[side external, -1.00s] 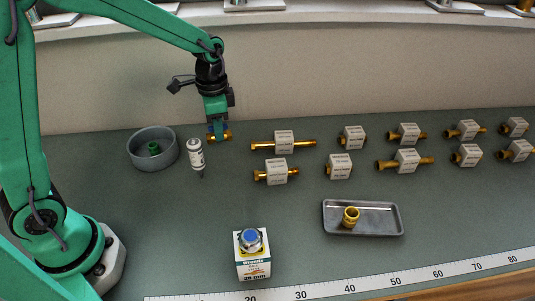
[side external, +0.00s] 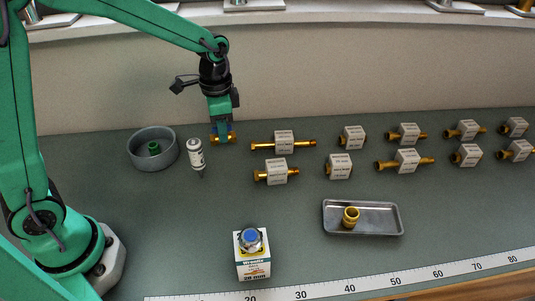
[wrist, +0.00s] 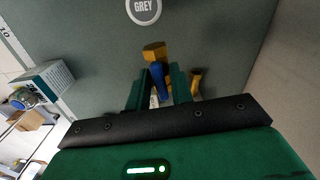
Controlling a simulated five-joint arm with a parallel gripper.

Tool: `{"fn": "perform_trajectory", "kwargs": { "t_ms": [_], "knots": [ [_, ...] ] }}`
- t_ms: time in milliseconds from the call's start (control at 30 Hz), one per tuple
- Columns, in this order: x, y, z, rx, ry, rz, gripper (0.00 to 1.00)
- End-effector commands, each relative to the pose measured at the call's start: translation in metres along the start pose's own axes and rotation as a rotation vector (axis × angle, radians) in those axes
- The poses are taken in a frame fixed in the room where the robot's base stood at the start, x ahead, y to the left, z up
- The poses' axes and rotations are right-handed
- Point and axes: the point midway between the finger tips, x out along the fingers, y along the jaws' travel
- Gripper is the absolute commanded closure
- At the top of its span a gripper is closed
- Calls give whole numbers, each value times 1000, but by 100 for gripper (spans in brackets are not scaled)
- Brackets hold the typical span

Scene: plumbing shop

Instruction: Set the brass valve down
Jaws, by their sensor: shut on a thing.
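The brass valve (side external: 230,139) has brass ends and a blue handle. My gripper (side external: 222,134) is shut on it, pointing down just above or at the bench top, right of the grey bowl and the white bottle. In the wrist view, the blue handle (wrist: 157,78) sits between the two green fingers (wrist: 160,88), with a brass hex end (wrist: 154,51) beyond it and another brass part to the right. The fingers hide part of the valve. I cannot tell whether the valve touches the bench.
A grey bowl (side external: 172,151) holding a green item and a white bottle (side external: 196,155) stand left of my gripper. Several tagged brass fittings (side external: 283,143) lie to the right. A metal tray (side external: 380,218) holds a brass fitting. A box (side external: 253,264) stands in front. The bench between is clear.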

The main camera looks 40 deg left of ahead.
Motion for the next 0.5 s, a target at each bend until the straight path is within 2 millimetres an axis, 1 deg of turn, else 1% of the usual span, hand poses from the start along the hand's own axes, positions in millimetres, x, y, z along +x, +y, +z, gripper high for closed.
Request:
{"fn": "perform_trajectory", "kwargs": {
  "t_ms": [167, 267, 367, 500],
  "knots": [
    [0, 15, -16, 20, 0, 0, 100],
    [1, 30, -29, 37, 0, 0, 100],
    [2, 49, -45, 56, 1, 0, 100],
    [3, 81, -66, 85, 1, 0, 100]
  ]
}}
